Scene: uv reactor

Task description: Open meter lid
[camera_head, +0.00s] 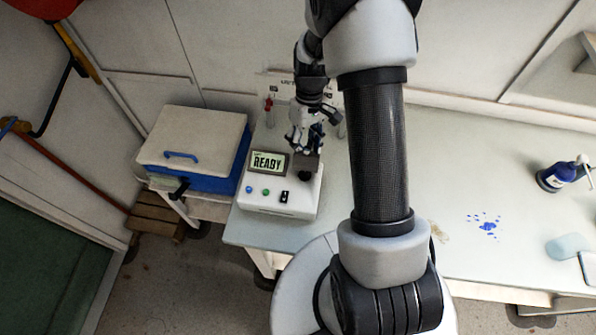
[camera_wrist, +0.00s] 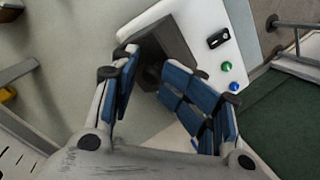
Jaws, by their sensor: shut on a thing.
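The meter (camera_head: 262,202) is a white box at the left end of the bench, with a screen (camera_head: 268,163) reading READY and several buttons. Its dark grey lid (camera_head: 306,160) is on the right part of its top, beside the screen. My gripper (camera_head: 307,141) is over the lid from behind. In the wrist view, the blue-padded fingers of my gripper (camera_wrist: 155,88) are on either side of the lid (camera_wrist: 174,42), shut on it. The exact contact is partly hidden by the fingers. The meter body (camera_wrist: 200,18) also shows there, with its green and blue buttons.
A cooler box (camera_head: 195,140) with a pale top and blue body stands left of the meter. A red-topped item (camera_head: 268,103) is behind the meter. The bench middle is mostly clear.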

